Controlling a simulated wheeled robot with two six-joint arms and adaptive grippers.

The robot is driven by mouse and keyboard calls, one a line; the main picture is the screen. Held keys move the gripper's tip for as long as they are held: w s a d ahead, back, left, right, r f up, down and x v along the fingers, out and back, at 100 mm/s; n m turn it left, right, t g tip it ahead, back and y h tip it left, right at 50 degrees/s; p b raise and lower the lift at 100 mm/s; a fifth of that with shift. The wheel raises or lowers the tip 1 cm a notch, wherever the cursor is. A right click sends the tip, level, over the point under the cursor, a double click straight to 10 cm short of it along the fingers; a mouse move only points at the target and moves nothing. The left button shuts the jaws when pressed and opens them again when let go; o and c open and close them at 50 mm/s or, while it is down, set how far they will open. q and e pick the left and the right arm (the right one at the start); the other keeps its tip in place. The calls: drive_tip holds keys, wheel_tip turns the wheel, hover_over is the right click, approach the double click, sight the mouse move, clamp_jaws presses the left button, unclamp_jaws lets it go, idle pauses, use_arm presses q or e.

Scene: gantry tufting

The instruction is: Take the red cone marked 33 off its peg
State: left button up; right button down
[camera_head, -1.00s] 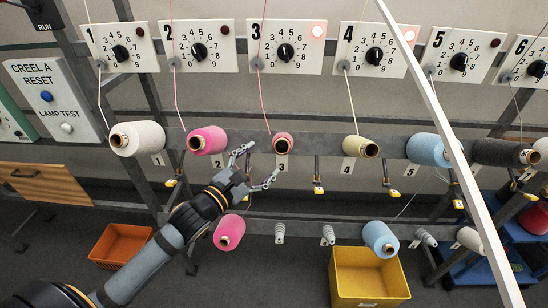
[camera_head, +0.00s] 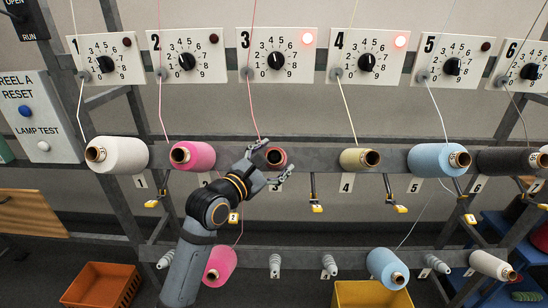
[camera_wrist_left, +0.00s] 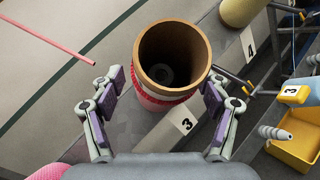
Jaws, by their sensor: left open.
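The red cone (camera_head: 279,163) sits on the upper rail under panel 3, mostly hidden behind my left gripper. In the left wrist view it shows as a red-pink band (camera_wrist_left: 160,97) around a wide brown tube, with its open end facing me. A tag "3" is on the rail beside it; I cannot read a 33. My left gripper (camera_head: 276,164) is open, its fingertips on either side of the cone. In the left wrist view the fingers (camera_wrist_left: 163,88) flank the tube, with a gap visible on the left; contact on the right is unclear. My right gripper is not in view.
A pink cone (camera_head: 192,156) is close on the left and a cream cone (camera_head: 360,159) on the right. Yellow-tipped hooks (camera_head: 317,207) hang below the rail. A lower rail holds more cones and grey pegs. Orange (camera_head: 101,287) and yellow (camera_head: 372,295) bins stand below.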

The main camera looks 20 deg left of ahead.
use_arm(q)
drive_tip(key=shift+w, duration=0.1)
drive_tip(key=c, duration=1.5)
drive_tip(key=shift+s+d+r+p, duration=0.15)
drive_tip(key=shift+s+r+p, duration=0.3)
drive_tip(key=shift+p, duration=0.45)
